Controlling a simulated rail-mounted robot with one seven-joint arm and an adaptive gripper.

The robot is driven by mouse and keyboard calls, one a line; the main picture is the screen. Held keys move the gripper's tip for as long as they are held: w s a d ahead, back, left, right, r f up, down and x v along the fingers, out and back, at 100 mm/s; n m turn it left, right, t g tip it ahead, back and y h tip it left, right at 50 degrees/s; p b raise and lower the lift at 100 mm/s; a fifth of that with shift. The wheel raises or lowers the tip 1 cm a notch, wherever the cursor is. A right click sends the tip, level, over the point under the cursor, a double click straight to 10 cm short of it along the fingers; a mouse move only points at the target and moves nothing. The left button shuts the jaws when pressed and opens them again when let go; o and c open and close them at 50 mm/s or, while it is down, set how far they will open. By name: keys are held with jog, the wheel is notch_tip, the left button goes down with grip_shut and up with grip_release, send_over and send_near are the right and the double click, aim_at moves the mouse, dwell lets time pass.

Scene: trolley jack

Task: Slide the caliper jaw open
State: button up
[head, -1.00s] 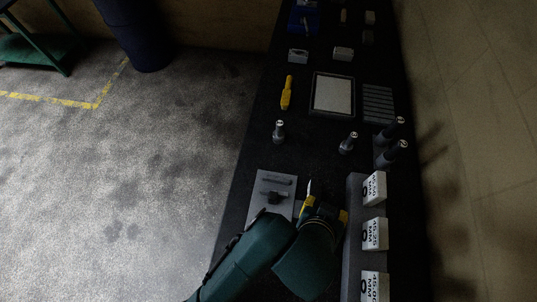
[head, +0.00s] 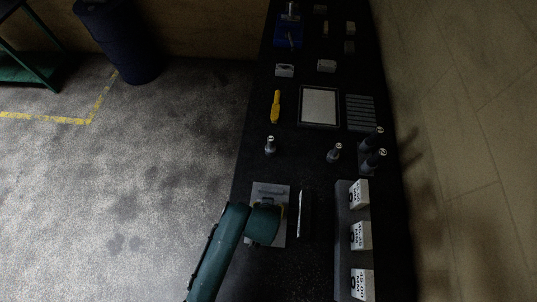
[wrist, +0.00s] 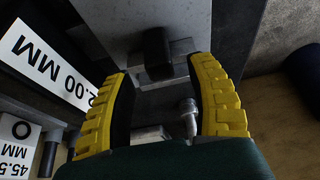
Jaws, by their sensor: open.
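The grey plate (head: 282,236) of the caliper fixture lies near the front of the black bench, partly covered by my arm. In the wrist view, the pale grey plate (wrist: 118,18) carries a dark block (wrist: 157,52) with a metal piece beside it. I cannot tell for sure which part is the sliding caliper jaw. My gripper (wrist: 168,90) is open, its yellow ribbed fingers either side of the space below the dark block. A small metal post (wrist: 189,116) shows between the fingers, nearer the palm. I see no clear contact.
A rail with white size blocks (head: 360,236) stands to the right. A thin bright upright piece (head: 300,212) stands just right of the plate. A white "2.00 MM" label (wrist: 45,62) is close to the left finger. Small posts (head: 270,146) stand farther back.

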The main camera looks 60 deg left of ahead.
jog(key=shift+x, duration=1.5)
jog(key=shift+r, duration=0.1)
jog(key=shift+c, duration=0.2)
